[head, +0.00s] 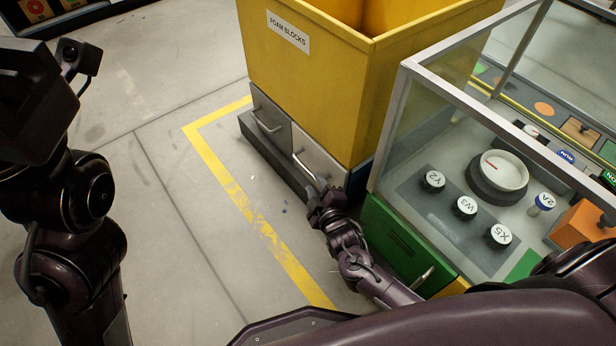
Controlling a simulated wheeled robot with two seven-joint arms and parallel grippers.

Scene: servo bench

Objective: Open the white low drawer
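The left one (268,108) has a bar handle (266,123) and looks closed. The right one (320,156) has a slanting bar handle (306,170); its front looks about in line with its neighbour. My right gripper (319,192) is at the lower end of that right handle, touching it or very close. Its fingers are dark and small, so their opening is unclear. My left arm's wrist end (32,95) is at the left edge, far from the drawers; its fingertips cannot be made out.
The yellow bin (300,85) is labelled FOAM BLOCKS. A glass-sided bench with knobs and a dial (498,172) stands close on the right, above a green drawer front (395,240). Open floor with a yellow line (240,200) lies left of the drawers.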

